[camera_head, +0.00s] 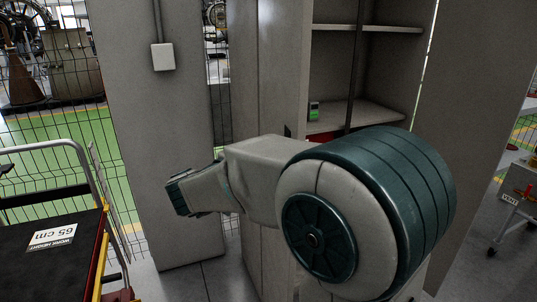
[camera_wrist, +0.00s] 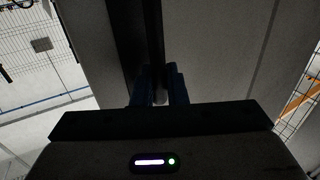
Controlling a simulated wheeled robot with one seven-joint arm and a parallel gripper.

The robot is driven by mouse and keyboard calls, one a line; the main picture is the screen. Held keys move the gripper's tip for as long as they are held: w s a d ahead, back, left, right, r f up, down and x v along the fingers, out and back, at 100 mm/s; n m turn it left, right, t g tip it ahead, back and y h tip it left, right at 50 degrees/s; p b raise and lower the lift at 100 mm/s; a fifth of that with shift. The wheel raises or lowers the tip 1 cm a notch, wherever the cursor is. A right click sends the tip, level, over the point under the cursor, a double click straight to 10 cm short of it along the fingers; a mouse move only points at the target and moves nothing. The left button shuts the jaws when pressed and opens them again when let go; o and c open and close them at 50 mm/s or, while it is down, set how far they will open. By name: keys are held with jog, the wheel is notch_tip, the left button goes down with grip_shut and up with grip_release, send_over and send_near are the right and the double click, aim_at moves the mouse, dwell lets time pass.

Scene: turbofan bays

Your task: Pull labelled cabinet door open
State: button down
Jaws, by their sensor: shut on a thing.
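The grey cabinet (camera_head: 270,70) stands in front of me. Its inside with shelves shows in the head view, and a tall grey panel (camera_head: 480,110), which looks like an open door, stands at its right. In the wrist view, my gripper (camera_wrist: 160,88) has its two dark fingers shut on what looks like the door handle (camera_wrist: 160,97), a small pale part between them. A broad grey door panel (camera_wrist: 225,50) lies just beyond the fingers. My arm hides the gripper in the head view. I can read no label on a door.
A green-and-dark item (camera_head: 314,111) sits on a cabinet shelf (camera_head: 370,115). A grey pillar (camera_head: 155,130) with a white box (camera_head: 163,57) stands to the left. A dark-topped cart (camera_head: 50,240) is at lower left, and wire fencing (camera_head: 55,130) stands behind. A small cart (camera_head: 515,210) is at far right.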

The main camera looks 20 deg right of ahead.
jog(key=shift+w+r, duration=0.1)
jog(key=shift+r, duration=0.2)
jog(key=c, duration=1.6)
grip_release()
jog(key=shift+w+f, duration=0.1)
jog(key=shift+w, duration=0.05)
jog(key=shift+o, duration=0.2)
jog(key=b+v, duration=0.1)
jog(key=v, duration=1.3)
jog(key=shift+d, duration=0.1)
